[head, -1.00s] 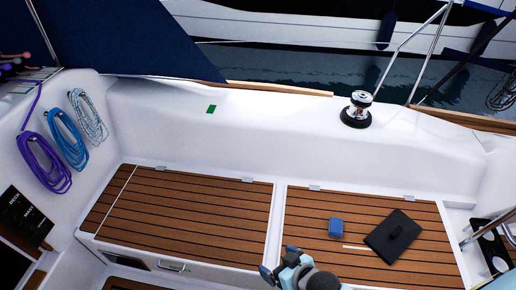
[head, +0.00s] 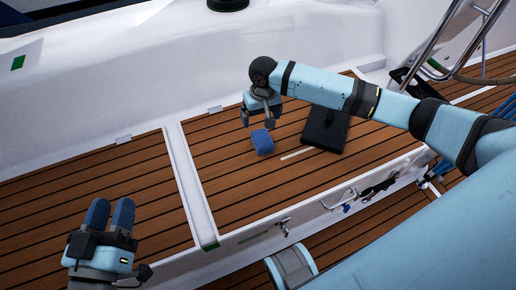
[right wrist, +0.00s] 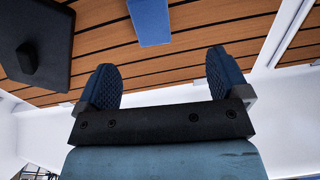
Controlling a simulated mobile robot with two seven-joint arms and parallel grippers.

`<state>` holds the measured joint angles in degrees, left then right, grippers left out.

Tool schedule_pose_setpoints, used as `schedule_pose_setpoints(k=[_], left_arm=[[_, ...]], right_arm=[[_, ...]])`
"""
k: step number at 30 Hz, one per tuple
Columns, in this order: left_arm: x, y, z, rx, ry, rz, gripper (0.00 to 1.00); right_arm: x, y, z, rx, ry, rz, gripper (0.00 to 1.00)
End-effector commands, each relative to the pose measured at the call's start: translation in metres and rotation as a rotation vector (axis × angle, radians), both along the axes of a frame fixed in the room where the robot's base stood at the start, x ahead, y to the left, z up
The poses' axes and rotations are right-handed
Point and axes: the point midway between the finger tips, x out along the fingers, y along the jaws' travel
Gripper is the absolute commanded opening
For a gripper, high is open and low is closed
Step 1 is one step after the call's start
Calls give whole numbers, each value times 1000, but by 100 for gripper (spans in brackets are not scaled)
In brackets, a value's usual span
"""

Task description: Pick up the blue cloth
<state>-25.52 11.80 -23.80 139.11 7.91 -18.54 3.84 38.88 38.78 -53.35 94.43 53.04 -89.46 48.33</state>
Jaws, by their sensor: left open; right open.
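The blue cloth (head: 262,141) is a small folded block lying on the slatted wooden bench (head: 220,150). It also shows at the top of the right wrist view (right wrist: 150,20), beyond the fingertips. My right gripper (head: 258,122) is just above and behind the cloth in the head view, apart from it. In the right wrist view its two dark fingers (right wrist: 163,80) are spread with nothing between them. My left gripper (head: 110,214) is low at the left of the head view, over the left bench section, open and empty.
A black flat object with a handle (head: 325,130) lies right of the cloth, also in the right wrist view (right wrist: 38,45). A pale strip (head: 297,153) lies between them. A white divider (head: 192,185) separates the bench sections. Steel rails (head: 465,40) stand at the upper right.

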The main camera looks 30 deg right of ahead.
Motion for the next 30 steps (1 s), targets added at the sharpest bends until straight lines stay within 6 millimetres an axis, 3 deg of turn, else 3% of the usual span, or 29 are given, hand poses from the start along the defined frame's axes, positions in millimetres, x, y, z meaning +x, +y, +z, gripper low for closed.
schedule_pose_setpoints(k=[5, 16, 23, 30], left_arm=[[-2, -2, -8, -8, -6, -12, 43], [-2, -5, -52, 59, 116, -55, 43], [-1, -5, -61, 82, 133, -66, 43], [13, 3, -63, 171, -11, -51, 43]], right_arm=[[5, -13, -9, -33, 27, -33, 94], [5, -13, -76, -33, 28, -34, 94], [6, -12, -91, -32, 26, -32, 94], [11, -14, -124, -32, 26, -33, 94]])
